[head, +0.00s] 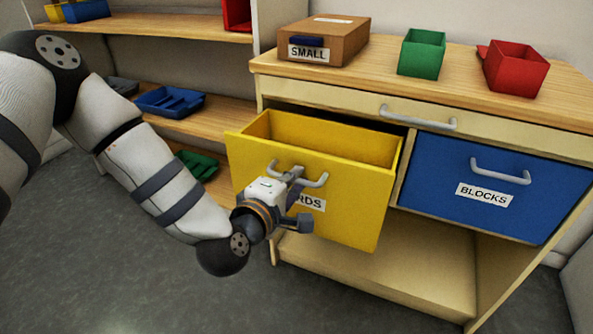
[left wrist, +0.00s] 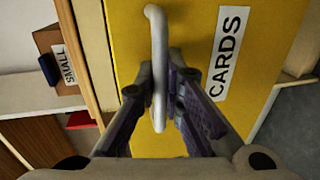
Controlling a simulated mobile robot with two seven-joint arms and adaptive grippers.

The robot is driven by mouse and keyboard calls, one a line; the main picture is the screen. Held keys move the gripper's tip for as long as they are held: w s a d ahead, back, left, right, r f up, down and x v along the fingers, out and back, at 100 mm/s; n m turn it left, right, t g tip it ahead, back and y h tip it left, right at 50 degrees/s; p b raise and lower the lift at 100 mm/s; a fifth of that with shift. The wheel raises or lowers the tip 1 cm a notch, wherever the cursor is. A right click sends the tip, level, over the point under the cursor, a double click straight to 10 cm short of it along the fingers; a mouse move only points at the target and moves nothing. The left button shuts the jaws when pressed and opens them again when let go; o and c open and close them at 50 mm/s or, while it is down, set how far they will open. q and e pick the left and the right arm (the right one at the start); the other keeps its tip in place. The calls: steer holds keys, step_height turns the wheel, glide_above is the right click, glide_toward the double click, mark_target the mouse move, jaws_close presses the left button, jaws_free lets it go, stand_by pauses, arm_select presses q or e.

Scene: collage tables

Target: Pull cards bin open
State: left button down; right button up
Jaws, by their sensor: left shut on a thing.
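The yellow cards bin (head: 345,205) is a drawer in the left bay of the wooden cabinet. It is pulled partly out, and its open top shows an empty-looking inside. Its grey handle (head: 317,181) is on the front, above a white label partly hidden by my gripper. My left gripper (head: 293,178) is at the bin's front, shut on the handle. In the left wrist view the fingers (left wrist: 163,100) close on both sides of the handle (left wrist: 158,60), beside the CARDS label (left wrist: 225,52). My right gripper is not in view.
The blue BLOCKS bin (head: 530,210) sits closed to the right. A shallow drawer (head: 480,127) is above. On the cabinet top are a SMALL box (head: 345,35), a green bin (head: 420,60) and a red bin (head: 517,75). Shelves with trays stand left. Floor in front is clear.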

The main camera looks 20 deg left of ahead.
arm_select(q)
steer(key=shift+s, duration=0.15)
steer(key=c, duration=1.7)
jaws_free()
steer(key=shift+s, duration=0.1)
steer(key=v, duration=0.7)
steer(key=shift+s+r, duration=0.1)
steer(key=shift+s, duration=0.05)
